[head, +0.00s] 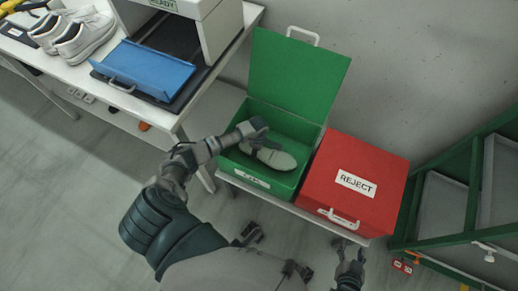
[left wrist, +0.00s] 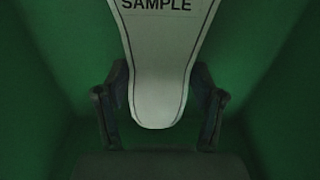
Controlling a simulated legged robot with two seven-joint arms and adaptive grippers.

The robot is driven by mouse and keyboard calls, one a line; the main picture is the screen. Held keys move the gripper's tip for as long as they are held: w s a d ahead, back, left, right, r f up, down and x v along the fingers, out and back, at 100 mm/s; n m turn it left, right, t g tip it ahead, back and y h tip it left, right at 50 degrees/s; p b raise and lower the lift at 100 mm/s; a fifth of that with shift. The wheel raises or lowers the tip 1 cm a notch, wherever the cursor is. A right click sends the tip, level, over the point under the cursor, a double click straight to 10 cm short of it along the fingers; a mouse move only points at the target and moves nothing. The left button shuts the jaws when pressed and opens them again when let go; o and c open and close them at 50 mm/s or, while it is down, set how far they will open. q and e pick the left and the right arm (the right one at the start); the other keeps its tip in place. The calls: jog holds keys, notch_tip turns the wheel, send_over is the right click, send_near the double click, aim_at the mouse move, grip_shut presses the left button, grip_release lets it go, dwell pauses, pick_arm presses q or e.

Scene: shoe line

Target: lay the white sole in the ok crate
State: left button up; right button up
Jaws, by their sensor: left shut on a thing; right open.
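The white sole (head: 276,159) is inside the green crate (head: 313,134), whose lid (head: 297,75) stands open. The label on the crate's front is too small to read. My left gripper (head: 256,138) reaches into the crate and is shut on the sole near one end. In the left wrist view the sole (left wrist: 161,60) bears the word SAMPLE, and the fingers of my left gripper (left wrist: 160,105) flank its narrow end, with green walls around. I cannot tell whether the sole touches the crate's floor. My right gripper (head: 349,262) is open and empty, low in front of the stand.
A shut red crate (head: 375,165) marked REJECT stands right beside the green one. At the left, a white table holds white shoes (head: 84,36), a blue flap (head: 143,70) and a box marked READY (head: 215,25). A green-framed rack (head: 470,190) stands at the right.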

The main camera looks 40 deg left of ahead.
jog(key=shift+w+r, duration=0.1)
pick_arm(q)
jog(key=o, duration=1.4)
